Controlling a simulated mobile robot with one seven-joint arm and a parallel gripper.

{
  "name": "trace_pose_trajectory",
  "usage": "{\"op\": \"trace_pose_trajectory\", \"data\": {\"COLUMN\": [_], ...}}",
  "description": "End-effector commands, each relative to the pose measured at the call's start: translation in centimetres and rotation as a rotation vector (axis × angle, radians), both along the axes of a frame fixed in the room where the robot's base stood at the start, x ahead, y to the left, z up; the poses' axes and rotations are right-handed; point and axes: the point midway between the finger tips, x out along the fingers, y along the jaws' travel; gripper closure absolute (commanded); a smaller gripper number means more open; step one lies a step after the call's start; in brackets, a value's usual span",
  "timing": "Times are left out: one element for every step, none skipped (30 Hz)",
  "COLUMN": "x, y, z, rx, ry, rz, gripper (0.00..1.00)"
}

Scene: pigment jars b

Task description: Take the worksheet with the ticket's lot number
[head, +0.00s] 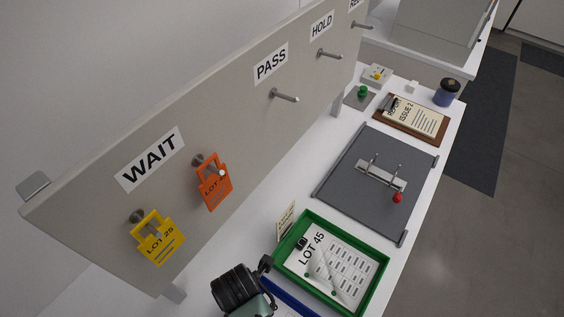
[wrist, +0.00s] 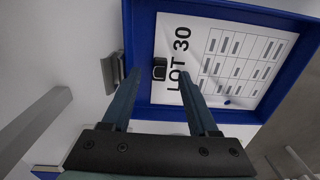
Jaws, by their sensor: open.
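A yellow ticket (head: 158,240) reading LOT 25 and an orange ticket (head: 214,185) hang from the two pegs under WAIT. The orange ticket's lot number is partly hidden by its peg. A worksheet (head: 345,262) reading LOT 45 lies in a green tray (head: 379,288). A worksheet (wrist: 229,58) reading LOT 30, with a black clip at its edge, lies in a blue tray (wrist: 134,22). The blue tray (head: 289,297) is mostly out of the head view. My gripper (wrist: 157,84) is open and empty, its fingers pointing at the clip edge of the LOT 30 sheet; whether they touch it is unclear.
A grey plate (head: 350,198) with a red-knobbed handle lies beyond the green tray. The board (head: 228,98) with bare PASS and HOLD pegs rises on the left. A small card (head: 286,221) stands by the green tray.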

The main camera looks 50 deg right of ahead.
Motion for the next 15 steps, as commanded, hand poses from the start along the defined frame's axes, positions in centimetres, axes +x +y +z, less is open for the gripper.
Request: {"op": "trace_pose_trajectory", "data": {"x": [-0.2, -0.2, -0.1, -0.1, -0.1, -0.1, -0.1, -0.1, -0.1, -0.1, -0.1, 0.0, 0.0, 0.0, 0.0], "y": [0.2, 0.2, 0.2, 0.2, 0.2, 0.2, 0.2, 0.2, 0.2, 0.2, 0.2, 0.2, 0.2, 0.2, 0.2], "z": [-0.5, -0.9, -1.5, -1.8, -2.1, -2.4, -2.6, -2.7, -2.8, -2.8, -2.8, -2.8, -2.8, -2.8, -2.8], "rx": [0.001, 0.001, 0.001, 0.001, 0.000, 0.000, 0.000, 0.000, 0.000, 0.000, -0.001, -0.001, -0.001, -0.001, -0.001], "ry": [0.004, 0.004, 0.002, 0.002, 0.002, 0.001, 0.001, 0.000, 0.000, -0.001, -0.001, -0.001, -0.001, -0.001, -0.001], "rz": [0.000, -0.001, -0.001, -0.001, -0.001, -0.001, -0.001, -0.001, 0.000, 0.000, 0.000, 0.000, 0.000, 0.000, 0.000], "gripper": [0.40, 0.40, 0.40, 0.40, 0.40, 0.40, 0.40, 0.40, 0.40, 0.40, 0.40, 0.40, 0.40, 0.40, 0.40]}}
